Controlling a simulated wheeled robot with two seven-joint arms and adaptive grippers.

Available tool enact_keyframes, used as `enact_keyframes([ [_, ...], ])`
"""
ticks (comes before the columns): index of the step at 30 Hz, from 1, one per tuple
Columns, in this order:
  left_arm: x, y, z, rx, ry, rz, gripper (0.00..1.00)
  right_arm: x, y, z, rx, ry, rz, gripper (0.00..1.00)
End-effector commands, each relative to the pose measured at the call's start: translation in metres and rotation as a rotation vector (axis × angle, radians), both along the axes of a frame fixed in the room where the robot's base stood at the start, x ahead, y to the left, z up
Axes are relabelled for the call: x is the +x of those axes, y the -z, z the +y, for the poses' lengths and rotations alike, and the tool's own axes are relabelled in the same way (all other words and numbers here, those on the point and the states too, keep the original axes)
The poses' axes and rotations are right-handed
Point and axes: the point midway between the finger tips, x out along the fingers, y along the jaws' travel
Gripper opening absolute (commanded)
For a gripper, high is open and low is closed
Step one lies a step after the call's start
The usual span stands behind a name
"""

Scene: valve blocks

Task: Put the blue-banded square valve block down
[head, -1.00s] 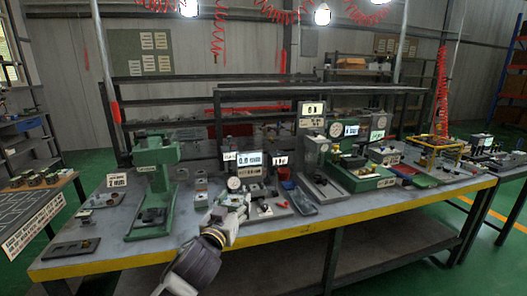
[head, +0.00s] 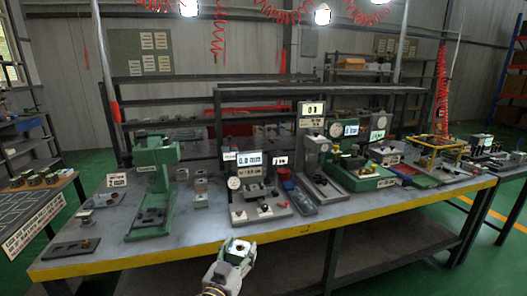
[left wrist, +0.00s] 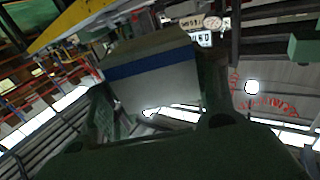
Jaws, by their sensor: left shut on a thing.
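The blue-banded square valve block (left wrist: 150,72) fills the middle of the left wrist view, a pale block with a blue stripe across it. My left gripper (head: 237,248) is shut on it. In the head view the block (head: 240,246) shows its top face with a dark round hole, held in front of the bench's yellow front edge. The block appears clear of the bench surface. Its lower part is hidden by the gripper. My right gripper is not in view.
The grey bench (head: 110,246) carries a green press (head: 156,185) at left, a gauge station with a display (head: 250,160) in the middle, and green testers (head: 365,175) at right. A dark tray (head: 72,248) lies at front left. A side table (head: 30,205) holds several round green parts.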

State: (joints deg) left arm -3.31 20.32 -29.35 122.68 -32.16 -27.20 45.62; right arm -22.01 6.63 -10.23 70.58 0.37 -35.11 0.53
Motion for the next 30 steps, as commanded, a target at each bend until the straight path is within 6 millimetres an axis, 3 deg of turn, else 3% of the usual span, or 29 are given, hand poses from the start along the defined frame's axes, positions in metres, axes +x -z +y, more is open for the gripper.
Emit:
enact_keyframes([
  [20,-0.001,0.0,0.0,0.0,0.0,-0.004,0.18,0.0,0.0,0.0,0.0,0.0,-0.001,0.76],
  [30,0.009,-0.026,-0.002,0.0,0.001,-0.008,0.18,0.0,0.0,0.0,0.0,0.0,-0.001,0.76],
])
